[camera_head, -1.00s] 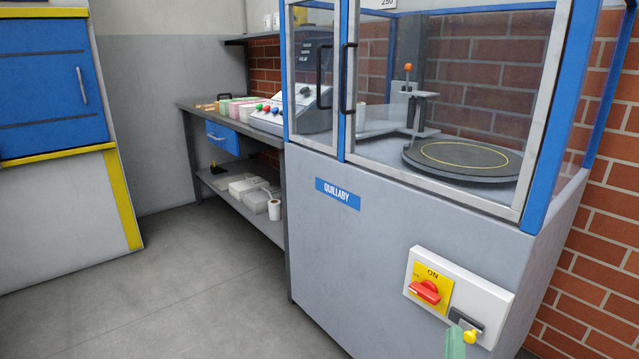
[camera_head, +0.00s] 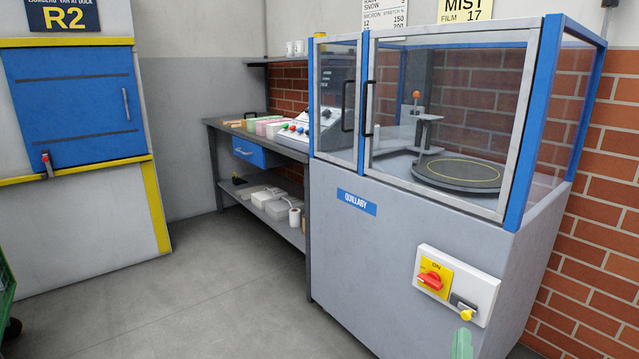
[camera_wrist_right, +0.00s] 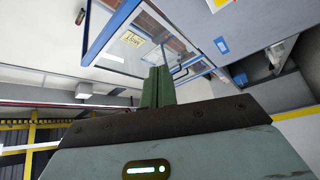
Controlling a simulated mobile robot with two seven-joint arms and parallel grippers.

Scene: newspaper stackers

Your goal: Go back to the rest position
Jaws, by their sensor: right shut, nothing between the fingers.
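My right gripper (camera_head: 462,343) shows as a green fingertip at the bottom edge of the head view, in front of the grey machine (camera_head: 400,270) and below its switch panel. In the right wrist view its green fingers (camera_wrist_right: 157,87) are pressed together, with nothing between them. The red rotary switch (camera_head: 431,281) on its yellow plate is above the fingertip, apart from it in the picture. My left gripper is in neither view.
The machine's glazed cabinet with a round turntable (camera_head: 457,174) has its doors closed. A workbench (camera_head: 262,142) with a control box stands to its left. A blue shutter (camera_head: 75,105) is at the left, and part of a green cart (camera_head: 6,285) shows. Grey floor between is clear.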

